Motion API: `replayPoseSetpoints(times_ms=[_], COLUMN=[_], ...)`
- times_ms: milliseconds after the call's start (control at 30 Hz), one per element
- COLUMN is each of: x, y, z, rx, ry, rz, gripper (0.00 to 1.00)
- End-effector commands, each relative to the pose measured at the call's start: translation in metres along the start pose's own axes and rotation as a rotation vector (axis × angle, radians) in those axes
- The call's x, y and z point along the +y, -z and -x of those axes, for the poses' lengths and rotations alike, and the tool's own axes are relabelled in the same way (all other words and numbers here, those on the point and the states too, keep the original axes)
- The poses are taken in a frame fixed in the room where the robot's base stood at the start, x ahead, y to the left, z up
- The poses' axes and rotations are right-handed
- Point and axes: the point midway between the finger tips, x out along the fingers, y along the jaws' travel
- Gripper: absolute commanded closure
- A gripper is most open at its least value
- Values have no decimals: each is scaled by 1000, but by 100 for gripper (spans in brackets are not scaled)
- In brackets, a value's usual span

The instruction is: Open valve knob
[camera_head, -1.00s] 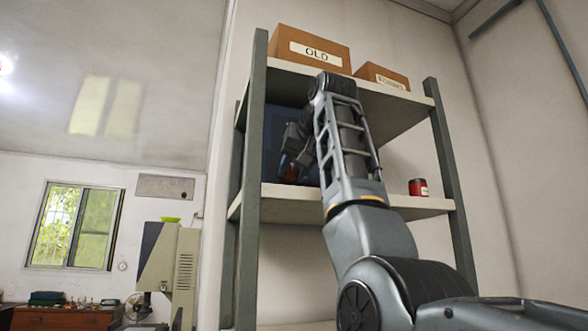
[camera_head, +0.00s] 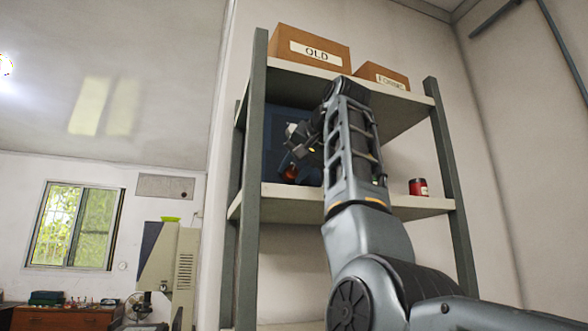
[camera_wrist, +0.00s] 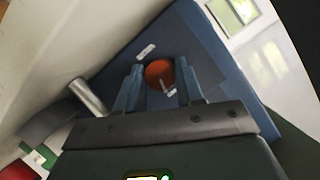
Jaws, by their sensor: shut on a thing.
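The valve knob is round and orange-red with a pale mark on its face; it sits on a dark blue box and shows between my fingers in the wrist view (camera_wrist: 159,74). In the head view the knob (camera_head: 290,173) is a small red patch beside my gripper. The blue box (camera_head: 283,125) stands on the middle shelf at the left, partly hidden by my arm. My gripper (camera_wrist: 160,82) has one finger on each side of the knob and is shut on it. In the head view my gripper (camera_head: 297,160) is small and partly hidden.
The grey shelf unit's left post (camera_head: 252,190) stands close to my gripper. A red can (camera_head: 418,187) is on the same shelf at the right. Cardboard boxes (camera_head: 308,48) are on the top shelf. A metal cylinder (camera_wrist: 88,97) shows left of my fingers in the wrist view.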

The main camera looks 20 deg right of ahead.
Motion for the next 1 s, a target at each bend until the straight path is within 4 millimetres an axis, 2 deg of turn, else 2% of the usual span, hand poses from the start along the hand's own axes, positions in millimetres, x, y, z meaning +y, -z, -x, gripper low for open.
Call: replayPoseSetpoints(times_ms=[1000], x=[6], y=[-2], z=[-1], rx=[-36], ry=[346], rz=[-860], gripper=[94])
